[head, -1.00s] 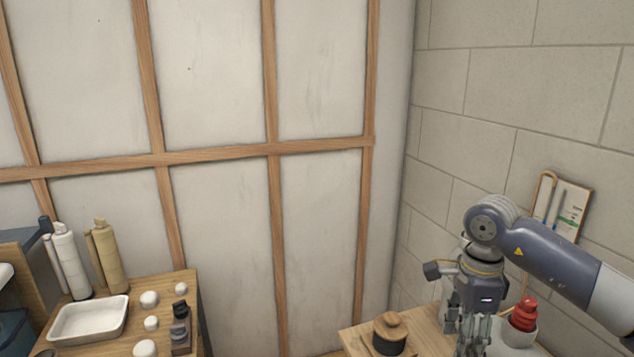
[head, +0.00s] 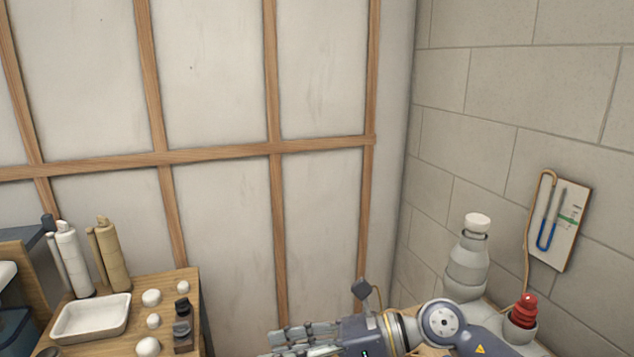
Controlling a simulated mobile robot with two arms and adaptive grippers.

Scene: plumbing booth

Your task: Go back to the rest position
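My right gripper (head: 290,341) is low at the bottom middle of the head view, and my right arm comes in from the lower right. Its fingers point left and are partly cut off by the bottom edge. I see nothing held between them, but I cannot tell how far apart they are. It is in the air in front of the panelled wall, between the two tables. My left gripper is not in view.
A wooden table (head: 188,301) at left bears a white tray (head: 92,319), several white round pieces and two cylinder-like items. At right, a white bottle (head: 467,262) and a red piece (head: 524,311) in a white cup stand behind my arm. A gauge board (head: 561,226) hangs on the block wall.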

